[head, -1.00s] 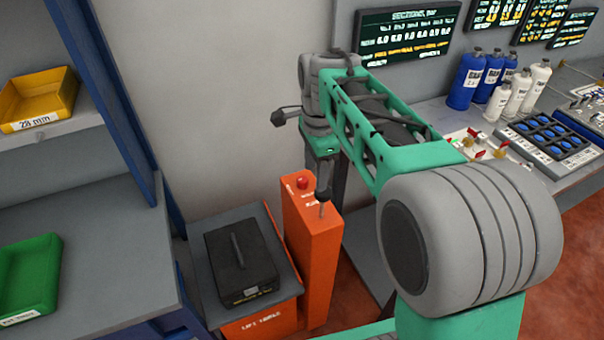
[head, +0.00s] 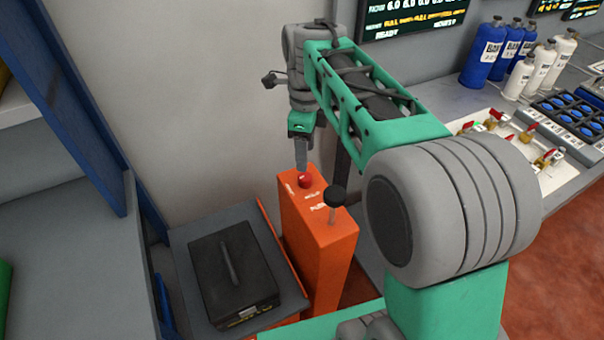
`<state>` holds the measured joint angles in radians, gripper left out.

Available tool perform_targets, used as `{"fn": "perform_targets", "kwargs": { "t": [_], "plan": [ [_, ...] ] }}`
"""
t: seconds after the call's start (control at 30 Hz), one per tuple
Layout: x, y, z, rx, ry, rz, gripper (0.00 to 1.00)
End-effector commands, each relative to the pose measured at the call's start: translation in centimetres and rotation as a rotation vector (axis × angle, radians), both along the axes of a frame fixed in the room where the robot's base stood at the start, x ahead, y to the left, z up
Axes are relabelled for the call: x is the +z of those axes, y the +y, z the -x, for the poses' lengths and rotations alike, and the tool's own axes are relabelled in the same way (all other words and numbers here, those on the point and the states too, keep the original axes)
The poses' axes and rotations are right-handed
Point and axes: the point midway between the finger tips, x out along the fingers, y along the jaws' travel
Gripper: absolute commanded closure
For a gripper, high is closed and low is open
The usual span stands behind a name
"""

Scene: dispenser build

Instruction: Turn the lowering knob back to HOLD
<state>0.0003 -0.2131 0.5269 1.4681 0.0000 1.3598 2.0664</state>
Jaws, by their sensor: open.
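An orange pedestal (head: 320,245) stands beside a grey stand. On its top are a black knob (head: 335,195) on a thin stem and a red round knob or button (head: 305,181). White lettering on the top is too small to read surely, so I cannot tell which position the black knob points to. My gripper (head: 302,162) hangs over the pedestal's far end, just above and behind the red button in the picture. It looks empty and open, seen edge-on. It is apart from the black knob; whether it touches the red button I cannot tell.
A black case (head: 235,275) lies on the grey stand (head: 185,245) to the left. A blue-framed shelf (head: 90,100) is further left. A bench with bottles (head: 490,50) and a valve panel (head: 550,165) is at the right. A wall is close behind.

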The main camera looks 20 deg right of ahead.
Motion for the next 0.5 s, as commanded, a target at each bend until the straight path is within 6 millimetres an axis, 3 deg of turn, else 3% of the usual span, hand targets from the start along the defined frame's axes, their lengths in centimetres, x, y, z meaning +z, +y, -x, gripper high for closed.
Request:
{"fn": "perform_targets", "kwargs": {
  "t": [0.5],
  "plan": [
    [-7.4, 0.0, 0.1, 0.001, 0.001, 0.0, 0.46]
  ]
}}
